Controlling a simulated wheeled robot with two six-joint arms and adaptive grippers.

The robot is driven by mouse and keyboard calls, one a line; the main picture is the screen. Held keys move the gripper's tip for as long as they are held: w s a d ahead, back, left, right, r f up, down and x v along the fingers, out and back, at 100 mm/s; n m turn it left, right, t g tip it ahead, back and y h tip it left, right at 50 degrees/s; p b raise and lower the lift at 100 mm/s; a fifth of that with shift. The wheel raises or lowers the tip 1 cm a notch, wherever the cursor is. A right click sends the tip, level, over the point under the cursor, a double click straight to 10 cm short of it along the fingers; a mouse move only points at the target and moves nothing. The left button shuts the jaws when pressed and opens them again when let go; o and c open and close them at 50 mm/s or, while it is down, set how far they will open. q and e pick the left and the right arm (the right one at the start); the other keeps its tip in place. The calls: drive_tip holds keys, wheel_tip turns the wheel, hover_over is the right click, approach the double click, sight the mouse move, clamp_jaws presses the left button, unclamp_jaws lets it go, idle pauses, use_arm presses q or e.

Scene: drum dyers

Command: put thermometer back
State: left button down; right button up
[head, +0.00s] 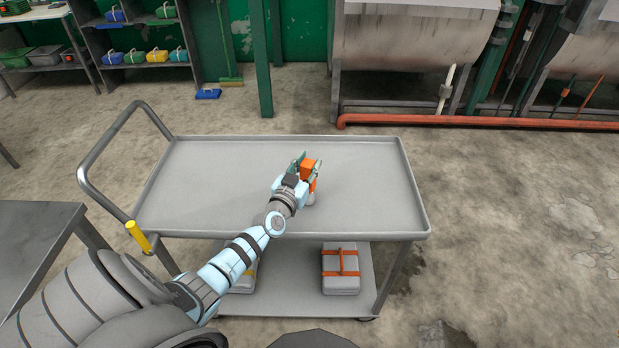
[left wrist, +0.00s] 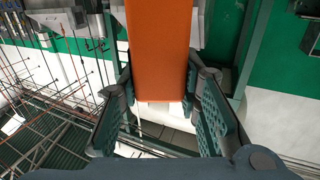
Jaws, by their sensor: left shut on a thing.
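My left gripper (head: 304,166) reaches in over the grey cart and is shut on an orange thing, which I take to be the thermometer (head: 310,168). Its orange body shows between and beyond the fingers, with a pale part below it close to the cart's top. I cannot tell whether it touches the top. In the left wrist view the thermometer (left wrist: 158,50) is a plain orange block between the two green pads of the left gripper (left wrist: 160,105). The fingers hide part of it. My right gripper is not in view.
The cart's top tray (head: 220,185) is otherwise bare, with a raised rim. A grey case with orange straps (head: 341,268) lies on its lower shelf. A grey table (head: 35,235) stands at left. Shelves with coloured cases (head: 148,57) and large drums (head: 412,35) stand behind.

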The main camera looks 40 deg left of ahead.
use_arm(q)
drive_tip(key=shift+f, duration=0.45)
drive_tip(key=c, duration=1.2)
unclamp_jaws()
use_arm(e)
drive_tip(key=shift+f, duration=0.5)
use_arm(q)
drive_tip(key=shift+r+p, duration=0.2)
drive_tip(key=shift+p, duration=0.15)
drive_tip(key=p+v, duration=0.4)
drive_tip(key=v, duration=0.8)
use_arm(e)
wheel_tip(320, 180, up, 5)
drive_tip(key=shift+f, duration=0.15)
